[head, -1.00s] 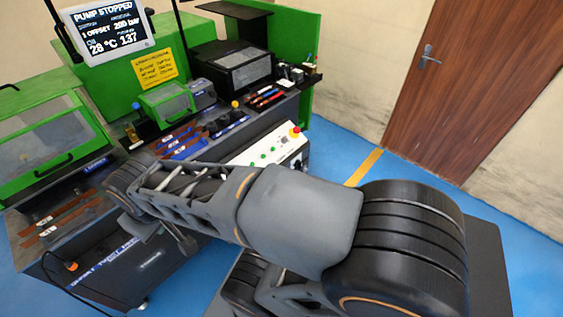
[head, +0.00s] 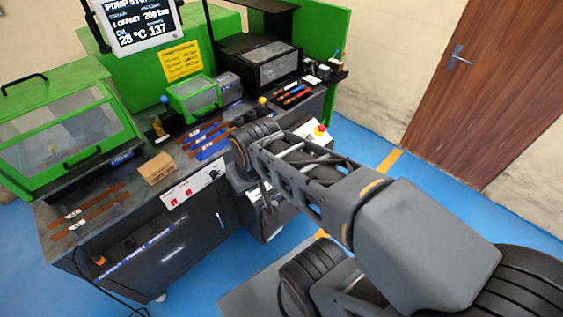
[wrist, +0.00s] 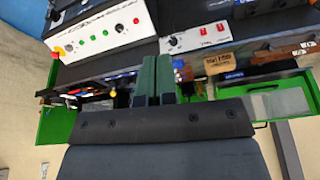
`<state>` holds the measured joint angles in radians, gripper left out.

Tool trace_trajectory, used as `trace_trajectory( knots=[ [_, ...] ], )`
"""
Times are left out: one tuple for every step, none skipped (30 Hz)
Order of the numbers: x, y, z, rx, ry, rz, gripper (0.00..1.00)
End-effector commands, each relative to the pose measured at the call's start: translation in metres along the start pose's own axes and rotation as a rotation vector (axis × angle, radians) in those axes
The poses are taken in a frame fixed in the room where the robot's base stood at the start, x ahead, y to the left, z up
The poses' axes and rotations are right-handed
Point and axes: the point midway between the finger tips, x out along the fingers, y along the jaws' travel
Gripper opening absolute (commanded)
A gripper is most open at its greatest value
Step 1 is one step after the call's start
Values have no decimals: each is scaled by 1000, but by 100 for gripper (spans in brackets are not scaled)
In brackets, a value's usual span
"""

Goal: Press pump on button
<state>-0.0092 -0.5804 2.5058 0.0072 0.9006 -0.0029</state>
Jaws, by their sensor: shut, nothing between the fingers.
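The white control panel (wrist: 98,28) shows at the upper left in the wrist view. It bears several green buttons (wrist: 92,37), a black knob and a red emergency stop (wrist: 58,52). Button labels are too small to read, so I cannot tell which is pump on. My gripper (wrist: 156,62) is shut and empty, apart from the panel and to its lower right in that view. In the head view my arm hides most of the panel; its emergency stop (head: 319,131) shows beside the arm.
A second white panel with red switches (head: 190,188) is on the bench front. A cardboard box (head: 157,168) lies above it. Green guarded machines (head: 68,127) and tools stand on the bench. Blue floor is clear towards the brown door (head: 470,80).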

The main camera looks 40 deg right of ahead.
Motion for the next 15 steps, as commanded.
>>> trace_trajectory(
  knots=[
    [3,0,0,11,-2,-7,0],
    [6,-1,0,25,-4,-15,0],
    [13,-2,-1,54,-8,-33,0],
    [19,-5,-2,85,-11,-51,0],
    [26,-7,-4,123,-15,-75,0],
    [39,-9,-7,191,-20,-116,0],
    [49,-11,-10,252,-22,-154,0],
    [61,-12,-15,324,-25,-194,0],
    [77,-12,-23,432,-25,-255,0],
    [91,-11,-30,521,-24,-303,0],
    [104,-8,-40,618,-18,-354,0],
    [123,-2,-52,754,-8,-423,0],
    [136,5,-63,859,3,-476,0],
    [150,13,-74,965,18,-527,0],
    [167,28,-88,1107,42,-594,0]
  ],
)
